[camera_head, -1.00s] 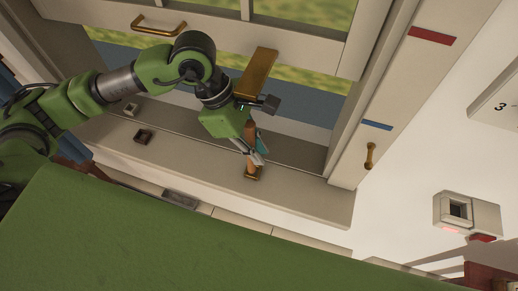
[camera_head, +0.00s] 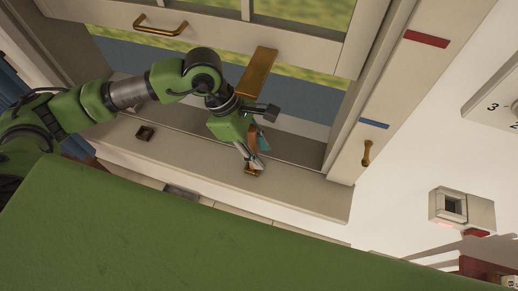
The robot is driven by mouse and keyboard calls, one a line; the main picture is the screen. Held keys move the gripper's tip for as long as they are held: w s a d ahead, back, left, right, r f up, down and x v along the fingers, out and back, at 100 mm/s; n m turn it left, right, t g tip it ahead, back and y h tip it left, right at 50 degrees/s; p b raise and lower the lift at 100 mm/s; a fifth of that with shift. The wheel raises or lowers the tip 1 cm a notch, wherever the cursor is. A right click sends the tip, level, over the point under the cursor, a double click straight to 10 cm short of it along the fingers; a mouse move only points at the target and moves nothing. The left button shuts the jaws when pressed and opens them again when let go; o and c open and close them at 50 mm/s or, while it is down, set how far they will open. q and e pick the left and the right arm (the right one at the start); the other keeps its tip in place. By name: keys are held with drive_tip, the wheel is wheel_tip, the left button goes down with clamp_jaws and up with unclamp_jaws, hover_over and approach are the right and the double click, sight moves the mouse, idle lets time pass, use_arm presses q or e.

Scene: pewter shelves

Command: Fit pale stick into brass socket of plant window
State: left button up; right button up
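My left gripper (camera_head: 254,158) reaches down to the sill below the plant window, its fingertips close above a small brass socket (camera_head: 253,172). A brown stick (camera_head: 253,135), apparently the pale stick though it looks copper-brown here, is between the fingers, which look closed on it. The stick points down towards the socket. Its lower part is mostly hidden by the fingers, so I cannot tell whether it is inside. My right gripper is not in view.
A dark square socket (camera_head: 145,133) sits on the sill (camera_head: 305,192) to the left. A broad brass bar (camera_head: 258,72) is close behind the gripper. The window frame's right post carries a small brass handle (camera_head: 366,152). A green surface (camera_head: 150,225) fills the foreground.

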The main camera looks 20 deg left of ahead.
use_arm(q)
drive_tip(key=shift+r+p, duration=0.25)
drive_tip(key=shift+p, duration=0.05)
drive_tip(key=shift+a+r+b, duration=0.15)
drive_tip(key=shift+a+b, duration=0.7)
drive_tip(key=shift+b, duration=0.25)
drive_tip(key=a+b, duration=0.4)
drive_tip(key=a, duration=0.7)
drive_tip(key=shift+r, duration=0.3)
drive_tip(key=shift+d, duration=0.1)
